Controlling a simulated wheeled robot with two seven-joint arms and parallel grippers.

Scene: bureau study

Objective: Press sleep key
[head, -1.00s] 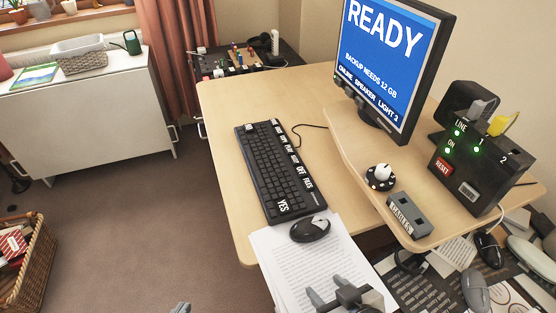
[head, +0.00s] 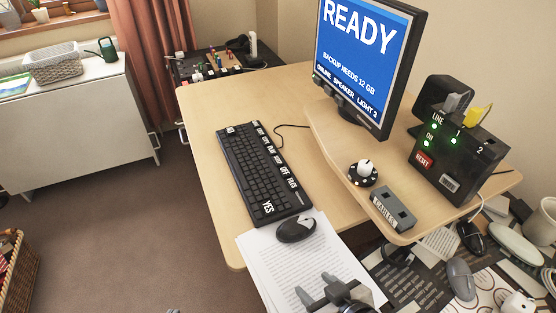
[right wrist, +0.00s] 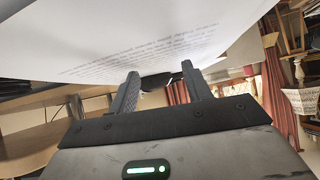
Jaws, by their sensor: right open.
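The black keyboard (head: 258,172) lies on the desk, with white-lettered keys along its right side and a YES key (head: 268,207) at its near end. I cannot make out a sleep label; several labels are too small to read. My right gripper (head: 315,286) is open and empty over the printed papers, nearer than the mouse and apart from the keyboard. In the right wrist view its two fingers (right wrist: 160,78) stand apart with a dark shape, probably the mouse, beyond them. A small grey tip at the bottom edge (head: 173,311) may be my left gripper; its jaws are hidden.
A black mouse (head: 296,229) sits on the papers (head: 262,262) between gripper and keyboard. Right of the keyboard, a raised shelf (head: 330,135) carries the monitor (head: 365,60), a dial (head: 363,174), a grey box (head: 393,209) and a black switch box (head: 455,160). The desk left of the keyboard is clear.

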